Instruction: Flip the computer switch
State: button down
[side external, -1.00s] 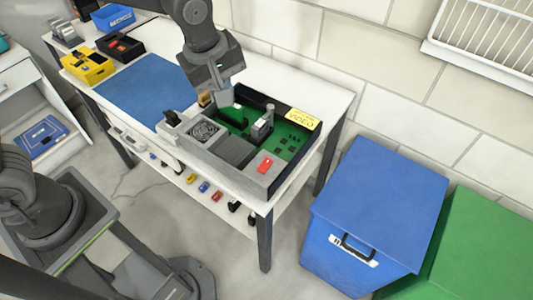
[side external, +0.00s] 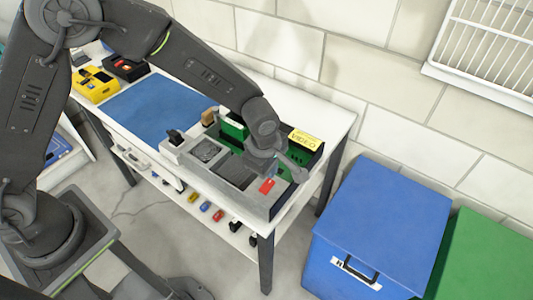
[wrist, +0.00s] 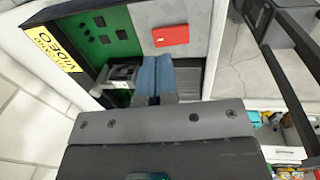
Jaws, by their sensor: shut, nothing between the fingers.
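The computer (side external: 225,190) is an open grey case on the white table, with a green board (wrist: 110,38) inside. A flat red switch (side external: 267,186) sits on its grey front-right corner; it also shows in the wrist view (wrist: 170,35). My gripper (side external: 281,184) is low over the right end of the case, close beside the red switch. In the wrist view my gripper (wrist: 155,62) has its blue fingers together, with nothing between them, just below the red switch in the picture. Contact with the switch is not visible. My forearm hides part of the case.
A yellow VIDEO label (side external: 305,141) marks the case's back wall. A small black lever part (side external: 174,137) stands at the left end. A blue mat (side external: 150,105) lies left of the computer. Blue (side external: 380,210) and green (side external: 480,255) bins stand on the floor at right.

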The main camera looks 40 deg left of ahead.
aim_at(270, 181)
jog(key=shift+w+f, duration=0.2)
jog(key=shift+f, duration=0.85)
jog(key=shift+w+f, duration=0.15)
jog(key=shift+f, duration=0.85)
jog(key=shift+w+f+g, duration=0.25)
jog(key=shift+f+g, duration=0.35)
jog(key=shift+f, duration=0.1)
jog(key=shift+s, duration=0.1)
jog(key=shift+s+r, duration=0.25)
jog(key=shift+s, duration=0.5)
notch_tip(270, 181, up, 15)
jog(key=t, duration=0.1)
jog(key=f, duration=0.9)
jog(key=w+f, duration=0.1)
jog(key=f, duration=0.4)
jog(key=shift+w, duration=0.1)
